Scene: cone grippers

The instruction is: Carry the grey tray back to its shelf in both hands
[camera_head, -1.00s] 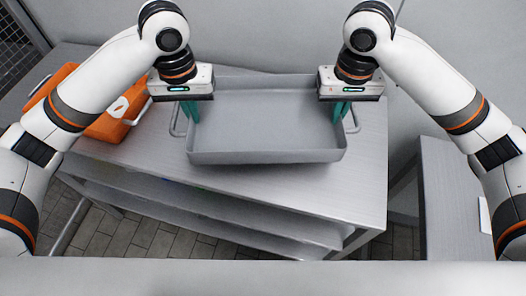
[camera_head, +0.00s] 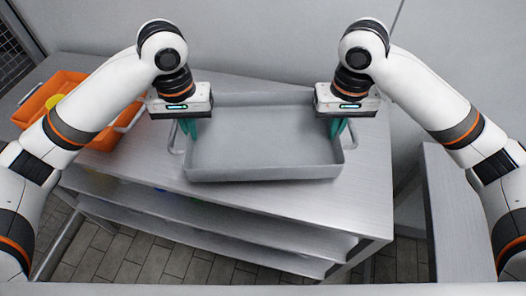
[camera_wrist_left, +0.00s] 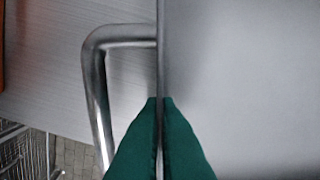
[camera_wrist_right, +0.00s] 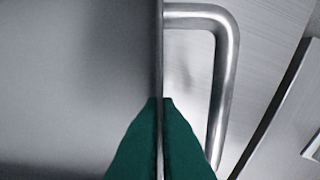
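The grey tray (camera_head: 265,172) is a shallow, empty tray with a handle at each end, over the metal bench top. I cannot tell whether it rests on the bench or hangs just above it. My left gripper (camera_head: 190,129) has its green fingers on both sides of the tray's left wall, shut on it; the left wrist view shows the fingers (camera_wrist_left: 161,100) beside the handle (camera_wrist_left: 96,85). My right gripper (camera_head: 338,129) is shut the same way on the right wall, with its fingers (camera_wrist_right: 162,100) beside the other handle (camera_wrist_right: 222,80).
The metal bench (camera_head: 365,195) has open shelves (camera_head: 230,238) below its top. An orange crate (camera_head: 103,139) with a yellow item (camera_head: 55,102) stands at the left, partly behind my left arm. Another grey surface (camera_head: 455,215) is at the right, across a gap. A wall is behind.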

